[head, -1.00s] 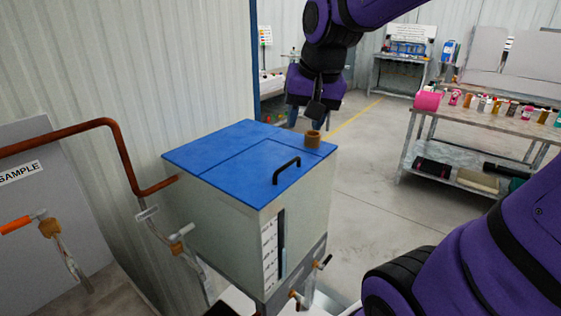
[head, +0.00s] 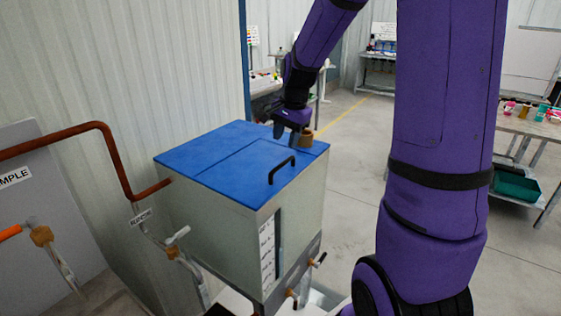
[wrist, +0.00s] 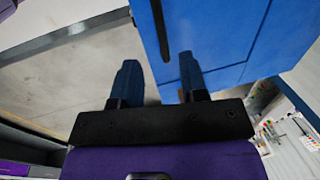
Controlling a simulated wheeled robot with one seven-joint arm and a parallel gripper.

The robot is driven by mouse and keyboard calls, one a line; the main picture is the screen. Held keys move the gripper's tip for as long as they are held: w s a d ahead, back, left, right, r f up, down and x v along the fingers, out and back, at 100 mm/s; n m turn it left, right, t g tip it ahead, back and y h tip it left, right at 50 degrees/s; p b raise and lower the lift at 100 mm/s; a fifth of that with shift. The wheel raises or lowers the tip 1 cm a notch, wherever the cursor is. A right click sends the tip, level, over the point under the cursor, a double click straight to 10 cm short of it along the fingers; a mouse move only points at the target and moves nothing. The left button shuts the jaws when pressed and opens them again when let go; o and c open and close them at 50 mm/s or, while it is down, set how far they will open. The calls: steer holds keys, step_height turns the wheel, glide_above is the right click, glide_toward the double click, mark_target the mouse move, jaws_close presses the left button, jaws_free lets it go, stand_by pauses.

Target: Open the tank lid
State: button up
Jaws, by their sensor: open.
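The tank (head: 240,215) is a pale box with a blue lid (head: 215,150) that lies flat and closed on top. A black bar handle (head: 282,170) sits on the lid near its front right edge. In the wrist view the blue lid (wrist: 225,45) fills the upper right, and the dark handle (wrist: 160,28) shows at the top, ahead of the fingers. My gripper (head: 287,132) is above the lid's far right corner, beside a brown cap (head: 306,138). In the wrist view my gripper (wrist: 158,75) is open and empty, its fingers apart and not around the handle.
A copper pipe (head: 105,135) and valves stand left of the tank by the corrugated wall (head: 190,70). A workbench with bottles (head: 530,120) stands at the right. The floor (head: 350,150) behind the tank is clear.

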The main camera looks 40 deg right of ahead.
mark_target(280, 164)
steer(key=f, duration=0.2)
steer(key=w+f, duration=0.1)
steer(key=f, duration=0.5)
steer(key=shift+w+a+f, duration=0.2)
steer(key=shift+w+a, duration=0.05)
steer(key=shift+w, duration=0.05)
jaws_close()
